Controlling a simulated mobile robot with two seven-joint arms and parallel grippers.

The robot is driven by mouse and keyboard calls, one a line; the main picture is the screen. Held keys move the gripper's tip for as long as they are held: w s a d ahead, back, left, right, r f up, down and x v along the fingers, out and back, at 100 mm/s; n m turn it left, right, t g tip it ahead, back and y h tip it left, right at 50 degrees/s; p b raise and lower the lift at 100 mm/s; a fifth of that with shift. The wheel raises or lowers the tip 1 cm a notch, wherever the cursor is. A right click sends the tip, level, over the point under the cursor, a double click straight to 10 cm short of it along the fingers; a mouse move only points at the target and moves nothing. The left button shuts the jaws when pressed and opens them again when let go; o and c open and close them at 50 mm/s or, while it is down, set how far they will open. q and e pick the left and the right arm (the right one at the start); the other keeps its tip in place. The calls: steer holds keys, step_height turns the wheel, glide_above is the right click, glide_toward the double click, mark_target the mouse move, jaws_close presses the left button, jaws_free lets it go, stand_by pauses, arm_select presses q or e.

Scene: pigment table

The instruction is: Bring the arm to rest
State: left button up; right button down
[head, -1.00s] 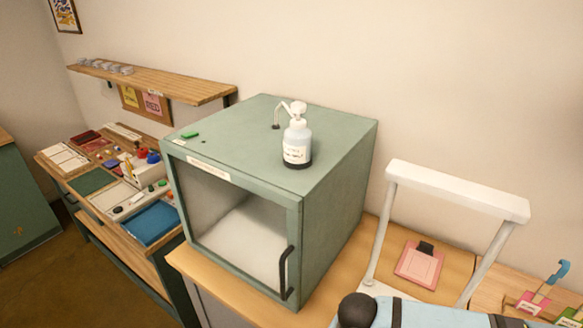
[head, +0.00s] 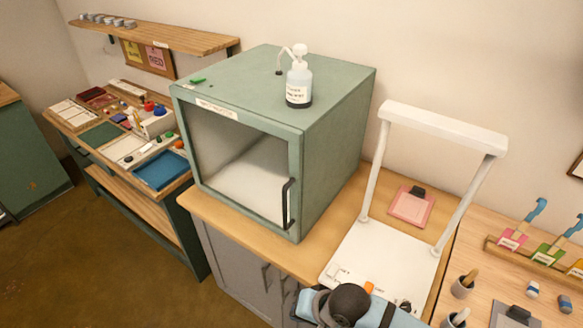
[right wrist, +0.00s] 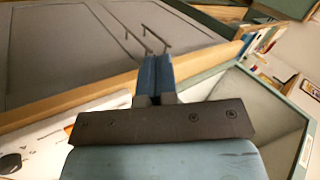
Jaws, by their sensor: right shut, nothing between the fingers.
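My right arm (head: 345,304) shows at the bottom of the head view, in front of the white stand's base. In the right wrist view my right gripper (right wrist: 155,65) has its two blue fingers together, with nothing between them. Beyond the fingertips in that view are a wooden edge and grey cabinet fronts with bar handles (right wrist: 153,39). My left gripper is in neither view.
A green cabinet (head: 340,130) with a glass front and black handle stands on the wooden counter, a pump bottle (head: 299,85) on top. Right of it are a white frame stand (head: 440,128), a pink clipboard (head: 411,206) and cups (head: 463,288). Floor (head: 110,270) is clear at left.

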steer(key=s+d+f+n+t+h, duration=0.2)
steer(key=s+d+f+t, duration=0.1)
steer(key=d, duration=0.6)
steer(key=s+d+f+n+t+h, duration=0.1)
steer(key=s+d+f+t, duration=0.3)
steer(key=d, duration=0.5)
steer(key=shift+s+d+f+n+t+h, duration=0.15)
steer(key=shift+s+d+n+t+h, duration=0.25)
steer(key=shift+s+n, duration=0.45)
